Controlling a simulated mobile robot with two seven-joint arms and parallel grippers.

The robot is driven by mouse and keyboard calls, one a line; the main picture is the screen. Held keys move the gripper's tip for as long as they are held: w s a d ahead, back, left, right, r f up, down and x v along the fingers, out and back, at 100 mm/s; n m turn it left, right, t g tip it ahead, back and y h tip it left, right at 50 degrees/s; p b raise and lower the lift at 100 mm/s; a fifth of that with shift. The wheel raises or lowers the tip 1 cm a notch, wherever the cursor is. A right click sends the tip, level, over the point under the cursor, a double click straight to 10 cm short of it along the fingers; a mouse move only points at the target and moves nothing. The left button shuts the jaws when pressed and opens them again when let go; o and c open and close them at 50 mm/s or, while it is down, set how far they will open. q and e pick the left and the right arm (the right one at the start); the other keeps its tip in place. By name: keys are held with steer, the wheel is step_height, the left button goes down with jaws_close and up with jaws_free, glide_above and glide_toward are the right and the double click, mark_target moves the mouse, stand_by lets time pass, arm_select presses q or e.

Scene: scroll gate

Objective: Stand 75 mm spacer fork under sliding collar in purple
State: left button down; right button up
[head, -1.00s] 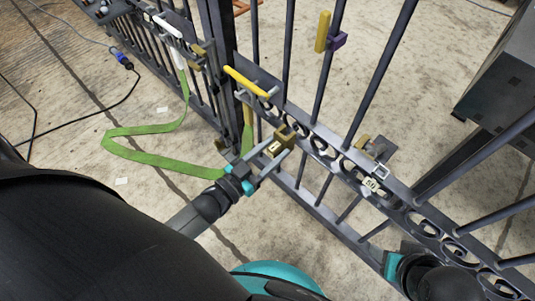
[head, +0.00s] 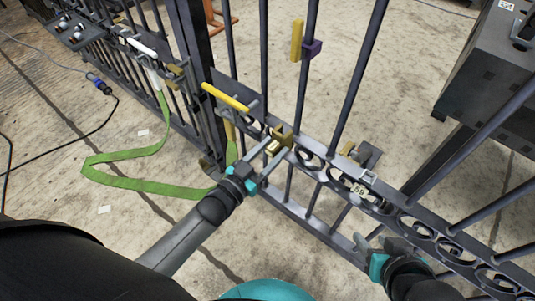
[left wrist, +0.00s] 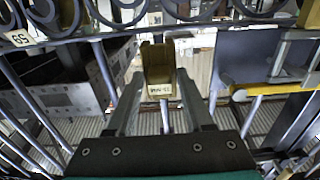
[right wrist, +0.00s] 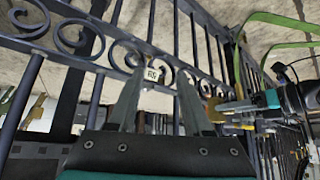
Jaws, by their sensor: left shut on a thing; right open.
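The purple collar (head: 312,48) sits on an upright gate bar, with a yellow handle-like piece (head: 296,40) beside it. My left gripper (head: 266,158) is shut on a brass-yellow spacer fork (head: 279,144), held at the gate's scroll band, below and left of the purple collar and apart from it. In the left wrist view the fork (left wrist: 158,62) stands between the fingers with its prongs up; its small pale label shows upside down and is hard to read. My right gripper (head: 372,246) is open and empty at the gate's lower right; its spread fingers also show in the right wrist view (right wrist: 158,95).
A scroll band (head: 305,157) and upright bars cross the middle. A yellow-handled latch (head: 226,97) sits near the gate post (head: 195,70). A numbered tag (head: 360,190) hangs on the band. A green strap (head: 130,183) trails left on the floor. A grey cabinet (head: 490,75) stands right.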

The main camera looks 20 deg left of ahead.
mark_target(295, 127)
arm_select(q)
steer(key=shift+b+x, duration=0.35)
steer(key=shift+x, duration=0.65)
steer(key=shift+b+x, duration=0.45)
steer(key=shift+x, duration=1.25)
steer(key=shift+w+d+r, duration=0.1)
steer(key=shift+w+d, duration=0.1)
steer(key=shift+w, duration=0.45)
arm_select(e)
steer(key=shift+w+a+r+t+y, duration=0.1)
steer(key=shift+w+a+t+y, duration=0.3)
steer(key=shift+a+t, duration=0.3)
steer(key=shift+w+a+t+y, duration=0.35)
steer(key=shift+w+a+t, duration=0.15)
steer(key=shift+a, duration=0.25)
steer(key=shift+w+a+r+t+y, duration=0.1)
steer(key=shift+w+a+t+y, duration=0.3)
steer(key=shift+a+t, duration=0.3)
arm_select(q)
steer(key=c, duration=0.5)
jaws_free()
steer(key=shift+c, duration=0.2)
steer(key=o, duration=0.3)
steer(key=shift+o, duration=0.2)
steer(key=shift+f, duration=0.2)
arm_select(e)
steer(key=shift+w, duration=0.1)
